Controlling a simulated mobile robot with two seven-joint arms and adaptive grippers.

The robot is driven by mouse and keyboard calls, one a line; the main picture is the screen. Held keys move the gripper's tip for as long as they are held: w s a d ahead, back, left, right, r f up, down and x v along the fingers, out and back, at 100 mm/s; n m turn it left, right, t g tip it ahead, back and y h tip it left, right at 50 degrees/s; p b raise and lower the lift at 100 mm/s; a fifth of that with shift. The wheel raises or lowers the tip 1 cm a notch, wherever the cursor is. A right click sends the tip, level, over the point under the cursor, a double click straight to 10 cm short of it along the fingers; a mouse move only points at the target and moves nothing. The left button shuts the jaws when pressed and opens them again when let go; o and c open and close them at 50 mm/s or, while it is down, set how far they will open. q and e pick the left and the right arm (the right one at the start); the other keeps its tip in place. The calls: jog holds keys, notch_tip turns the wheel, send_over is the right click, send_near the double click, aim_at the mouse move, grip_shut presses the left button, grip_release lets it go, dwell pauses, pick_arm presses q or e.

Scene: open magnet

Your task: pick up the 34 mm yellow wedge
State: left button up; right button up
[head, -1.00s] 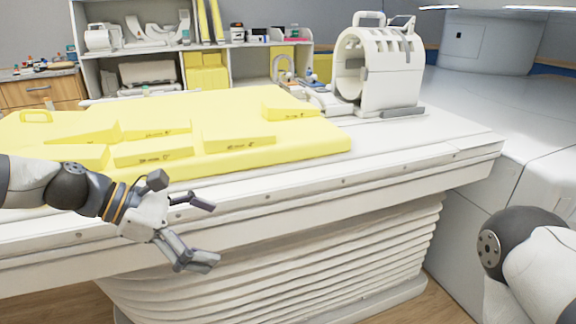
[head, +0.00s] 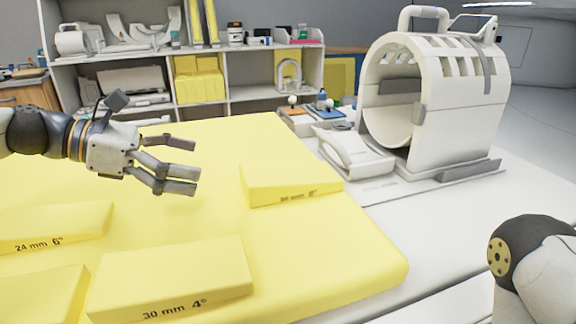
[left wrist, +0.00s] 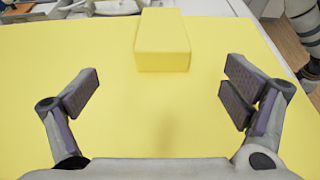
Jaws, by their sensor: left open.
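A yellow wedge (head: 290,184) lies on the large yellow pad (head: 350,250), near its right side. Its front label is too small to read surely, but it could be the 34 mm one. My left gripper (head: 195,165) is open and empty, above the pad and to the left of this wedge. In the left wrist view, a yellow wedge (left wrist: 162,42) lies ahead of the open fingers (left wrist: 168,92), between their lines and apart from them. My right gripper is out of view.
A wedge marked 30 mm 4° (head: 170,280) and one marked 24 mm 6° (head: 50,225) lie on the pad nearer me. A white coil (head: 435,100) stands behind on the right. Shelves (head: 260,92) are at the back. The pad around the left gripper is clear.

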aim_at(243, 175)
pick_arm(q)
jog(key=d, duration=0.1)
jog(key=d+f, duration=0.2)
jog(key=shift+w+d+f+b, duration=0.2)
jog(key=shift+w+d+b, duration=0.05)
jog(key=shift+d+b, duration=0.1)
jog(key=b+x, duration=0.1)
jog(key=x, duration=0.5)
jog(key=shift+w, duration=0.35)
jog(key=shift+r, duration=0.1)
jog(key=shift+c, duration=0.9)
jog(key=c, duration=0.9)
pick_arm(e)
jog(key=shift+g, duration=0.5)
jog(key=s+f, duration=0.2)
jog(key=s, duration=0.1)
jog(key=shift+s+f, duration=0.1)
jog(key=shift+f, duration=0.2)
